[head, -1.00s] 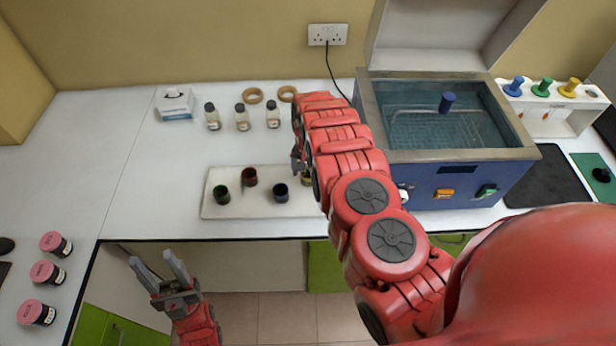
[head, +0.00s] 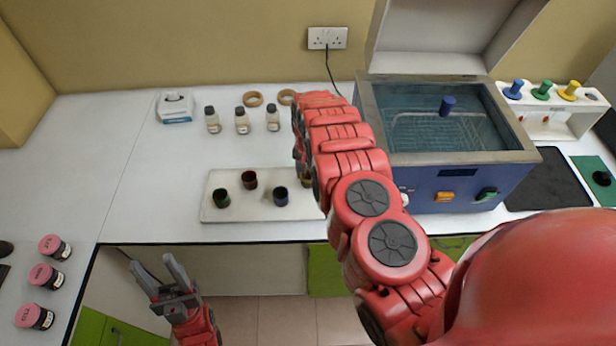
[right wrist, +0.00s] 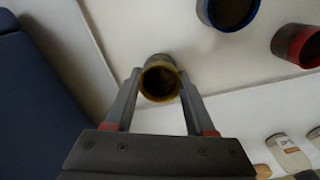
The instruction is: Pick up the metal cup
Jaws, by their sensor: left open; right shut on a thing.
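A small dark metal cup with a yellow rim (right wrist: 160,82) is between the fingers of my right gripper (right wrist: 159,74) in the right wrist view. The fingers are shut on its sides. In the head view my right gripper (head: 299,152) is at the right part of the white tray (head: 240,214), and my arm hides most of the yellow-rimmed cup (head: 307,182). I cannot tell if the cup is clear of the tray. Cups with green (head: 221,198), red (head: 249,179) and blue (head: 281,196) rims stand on the tray. My left gripper (head: 160,271) is open and empty, in front of the counter.
Small bottles (head: 242,121) and tan rings (head: 253,99) stand behind the tray. A blue bath (head: 450,185) with an open lid is to the right. A white rack (head: 560,122) with coloured knobs is further right. Pink-lidded jars (head: 45,275) are at the left.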

